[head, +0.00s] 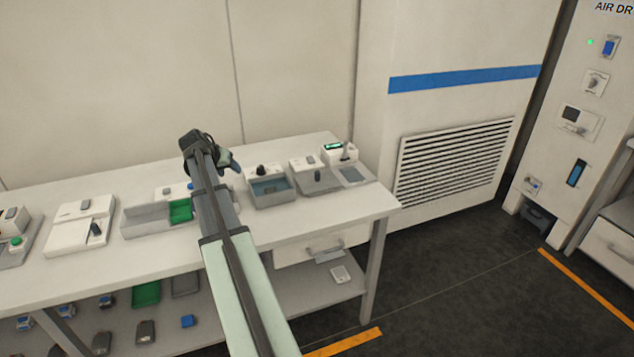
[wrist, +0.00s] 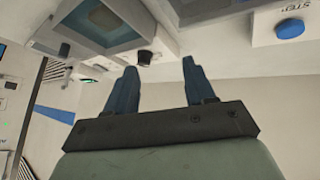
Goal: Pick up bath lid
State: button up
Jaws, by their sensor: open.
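A grey bath (head: 273,200) with a blue-grey basin stands on the bench, just right of my gripper (head: 234,165). The bath (wrist: 135,42) also shows at the upper left in the wrist view, strongly tilted. A small black knob (wrist: 145,58) juts out at its edge; it also shows at the back of the bath in the head view (head: 261,170). I cannot tell which piece is the bath lid. My gripper (wrist: 159,64) is open, with nothing between its two blue-grey fingers. It is above the bench, apart from the bath.
The white bench (head: 300,226) carries several devices. A green-lined tray (head: 146,222) is left of my arm. A white unit with a blue button (wrist: 290,29) is at the upper right in the wrist view. A wall backs the bench. Open floor (head: 440,270) lies to the right.

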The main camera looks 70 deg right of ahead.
jog(key=s+d+r+m+y, duration=0.1)
jog(key=s+d+r+m, duration=0.15)
jog(key=s+d, duration=0.85)
jog(key=m, duration=0.3)
send_near(317, 172)
jog(key=shift+n+g+y, duration=0.25)
jog(key=shift+g+y, duration=0.05)
jog(key=x, duration=0.2)
jog(key=d+x, duration=0.1)
jog(key=x, duration=0.1)
jog(key=shift+r, duration=0.2)
jog(key=shift+w+x, duration=0.1)
jog(key=shift+x, duration=1.45)
jog(key=shift+w+x, duration=0.15)
jog(key=shift+x, duration=1.4)
jog(key=shift+a, duration=0.25)
grip_shut()
